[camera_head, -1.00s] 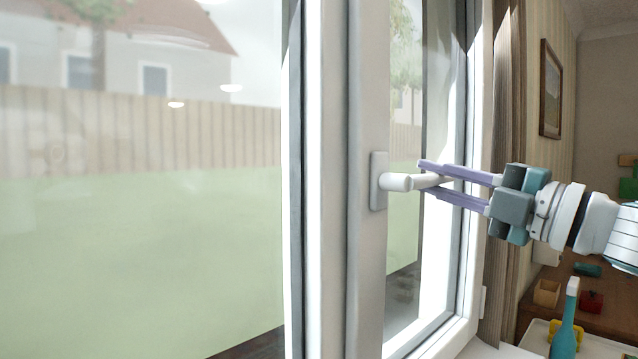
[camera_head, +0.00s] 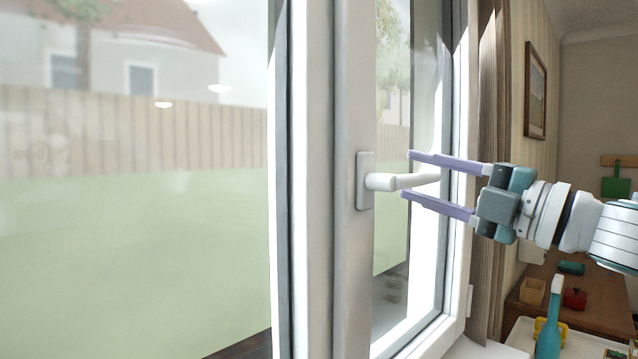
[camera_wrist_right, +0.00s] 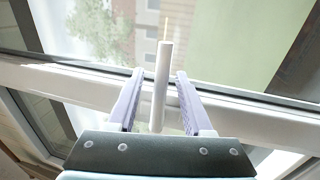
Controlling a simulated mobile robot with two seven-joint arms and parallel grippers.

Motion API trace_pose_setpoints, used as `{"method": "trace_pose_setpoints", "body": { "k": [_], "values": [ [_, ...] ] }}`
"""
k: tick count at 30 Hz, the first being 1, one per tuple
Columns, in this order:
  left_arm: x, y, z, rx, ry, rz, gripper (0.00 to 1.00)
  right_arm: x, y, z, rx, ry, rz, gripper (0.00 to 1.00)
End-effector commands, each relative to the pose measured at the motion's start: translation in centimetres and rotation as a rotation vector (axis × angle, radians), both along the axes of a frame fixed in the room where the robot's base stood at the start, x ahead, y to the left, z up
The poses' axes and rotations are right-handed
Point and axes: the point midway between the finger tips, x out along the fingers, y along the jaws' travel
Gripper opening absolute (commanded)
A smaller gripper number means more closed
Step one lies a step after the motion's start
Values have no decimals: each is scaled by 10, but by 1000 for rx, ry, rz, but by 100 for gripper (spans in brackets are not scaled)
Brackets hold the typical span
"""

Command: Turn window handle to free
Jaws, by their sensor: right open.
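The white window handle (camera_head: 398,181) sits on a plate (camera_head: 365,181) on the window frame and lies roughly level, its lever reaching to the right. My right gripper (camera_head: 407,173) is open, with one purple finger above the lever and one below it. In the right wrist view the handle lever (camera_wrist_right: 163,85) stands between the two fingers of my right gripper (camera_wrist_right: 157,80), with a gap on each side. The window sash (camera_head: 355,270) looks closed, as far as I can tell. My left gripper is not in view.
A curtain (camera_head: 490,150) hangs right of the window. At the lower right are a turquoise-handled tool (camera_head: 550,325), a wooden surface with a red box (camera_head: 575,298), and a white tray. A picture (camera_head: 536,90) hangs on the wall.

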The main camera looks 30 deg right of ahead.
Motion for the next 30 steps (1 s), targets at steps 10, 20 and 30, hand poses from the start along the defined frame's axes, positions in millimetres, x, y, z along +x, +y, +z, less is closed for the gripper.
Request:
{"method": "trace_pose_setpoints", "body": {
  "k": [10,20,30],
  "values": [
    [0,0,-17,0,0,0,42,-43,-14,-13,-1,5,2,51],
    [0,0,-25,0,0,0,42,-82,-28,-19,1,2,1,51],
    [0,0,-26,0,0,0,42,-89,-31,-18,-1,-1,3,51]
  ]
}}
